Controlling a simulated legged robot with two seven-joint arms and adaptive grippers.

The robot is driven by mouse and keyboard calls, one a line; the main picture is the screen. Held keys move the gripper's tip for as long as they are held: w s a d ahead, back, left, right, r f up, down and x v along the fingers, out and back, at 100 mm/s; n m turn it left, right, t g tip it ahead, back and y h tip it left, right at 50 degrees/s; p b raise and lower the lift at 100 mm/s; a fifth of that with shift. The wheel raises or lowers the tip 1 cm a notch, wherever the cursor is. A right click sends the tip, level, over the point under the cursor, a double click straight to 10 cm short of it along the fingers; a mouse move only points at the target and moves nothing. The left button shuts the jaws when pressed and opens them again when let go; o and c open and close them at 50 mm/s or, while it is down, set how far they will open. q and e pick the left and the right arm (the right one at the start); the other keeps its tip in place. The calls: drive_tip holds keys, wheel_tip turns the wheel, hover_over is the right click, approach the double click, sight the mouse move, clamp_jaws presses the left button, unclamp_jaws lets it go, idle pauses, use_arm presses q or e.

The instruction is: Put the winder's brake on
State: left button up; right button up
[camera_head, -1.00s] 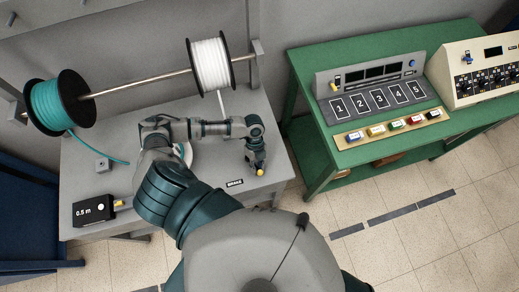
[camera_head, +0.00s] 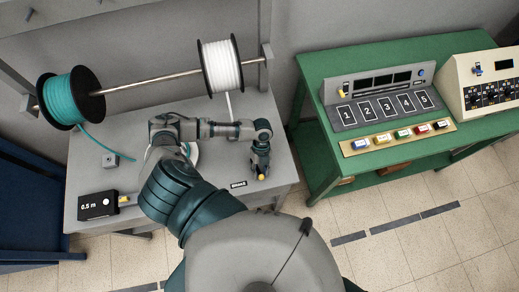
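The winder's grey table (camera_head: 110,160) stands at the left. A small dark label (camera_head: 238,184), which seems to read BRAKE, is near its right front edge. My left arm reaches across the table, and my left gripper (camera_head: 261,168) points down just right of and behind the label. A small yellow part (camera_head: 261,176) shows at its fingertips. I cannot tell whether it is a brake knob, whether the fingers touch it, or whether they are open or shut. The pale round winder (camera_head: 194,153) is mostly hidden behind my arm. My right gripper is not in view.
A teal spool (camera_head: 68,98) and a white spool (camera_head: 221,66) hang on a rod above the table. A black 0.5 m display box (camera_head: 98,205) sits at front left. A green table (camera_head: 330,62) with a numbered panel (camera_head: 385,105) and coloured buttons stands right, across a gap.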

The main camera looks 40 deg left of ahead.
use_arm(q)
drive_tip(key=shift+s, duration=0.1)
drive_tip(key=v, duration=1.2)
drive_tip(key=shift+f, duration=0.15)
idle(0.3)
